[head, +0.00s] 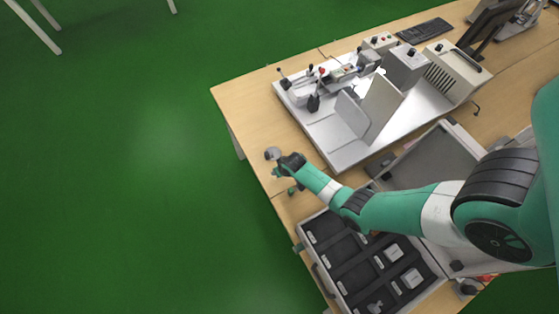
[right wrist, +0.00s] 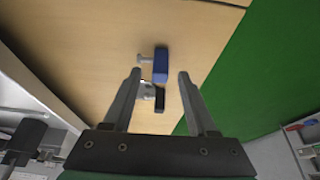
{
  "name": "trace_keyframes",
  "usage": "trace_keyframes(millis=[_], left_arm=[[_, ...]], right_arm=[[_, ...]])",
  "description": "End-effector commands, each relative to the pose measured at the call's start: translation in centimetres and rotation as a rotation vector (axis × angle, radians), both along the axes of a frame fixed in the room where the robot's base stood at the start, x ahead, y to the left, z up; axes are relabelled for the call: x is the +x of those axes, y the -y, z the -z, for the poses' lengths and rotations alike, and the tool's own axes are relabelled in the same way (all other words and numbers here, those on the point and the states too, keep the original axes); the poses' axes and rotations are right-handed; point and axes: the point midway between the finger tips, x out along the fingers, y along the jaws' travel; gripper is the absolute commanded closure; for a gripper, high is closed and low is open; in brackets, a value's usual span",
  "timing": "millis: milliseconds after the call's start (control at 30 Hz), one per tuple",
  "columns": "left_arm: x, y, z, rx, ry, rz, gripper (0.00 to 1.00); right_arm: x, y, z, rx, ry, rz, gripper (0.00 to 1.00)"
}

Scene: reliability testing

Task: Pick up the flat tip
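My right gripper (right wrist: 160,75) is open, its two grey fingers spread, over the wooden table. Between and just beyond the fingertips lie two small parts on the table. One has a blue block (right wrist: 162,64) with a short metal stem pointing left. The other has a black block (right wrist: 160,99) with a rounded metal piece on its left. Which of them is the flat tip I cannot tell. Neither is gripped. In the head view my right gripper (head: 284,178) is at the table's left edge, and the parts are mostly hidden or too small there. My left gripper is not in view.
An open case (head: 312,217) with dark foam compartments lies below my right arm. A white test rig plate (head: 345,155) with levers and upright panels stands behind it. The table edge (head: 250,145) is close to the gripper, with green floor beyond.

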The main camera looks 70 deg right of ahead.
Motion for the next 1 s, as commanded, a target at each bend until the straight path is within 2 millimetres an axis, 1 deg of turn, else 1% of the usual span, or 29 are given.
trace_keyframes(millis=[33, 300, 667, 767, 867, 967, 1000], left_arm=[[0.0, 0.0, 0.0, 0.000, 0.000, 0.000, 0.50], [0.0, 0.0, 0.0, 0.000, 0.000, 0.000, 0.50], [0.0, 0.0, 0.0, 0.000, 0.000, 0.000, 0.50], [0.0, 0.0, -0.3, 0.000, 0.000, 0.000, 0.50], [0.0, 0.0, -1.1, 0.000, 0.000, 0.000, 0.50], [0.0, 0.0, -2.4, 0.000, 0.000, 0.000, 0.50], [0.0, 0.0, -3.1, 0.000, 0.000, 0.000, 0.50]], right_arm=[[0.0, 0.0, 0.0, 0.000, 0.000, 0.000, 0.53], [0.0, 0.0, 0.0, 0.000, 0.000, 0.000, 1.00], [0.0, 0.0, 0.0, 0.000, 0.000, 0.000, 1.00], [0.0, 0.0, -0.3, -0.001, 0.001, 0.000, 1.00], [0.0, 0.0, -1.1, -0.001, 0.001, 0.000, 1.00], [0.0, 0.0, -2.6, -0.001, 0.002, 0.000, 1.00], [0.0, 0.0, -3.4, -0.001, 0.002, 0.000, 1.00]])
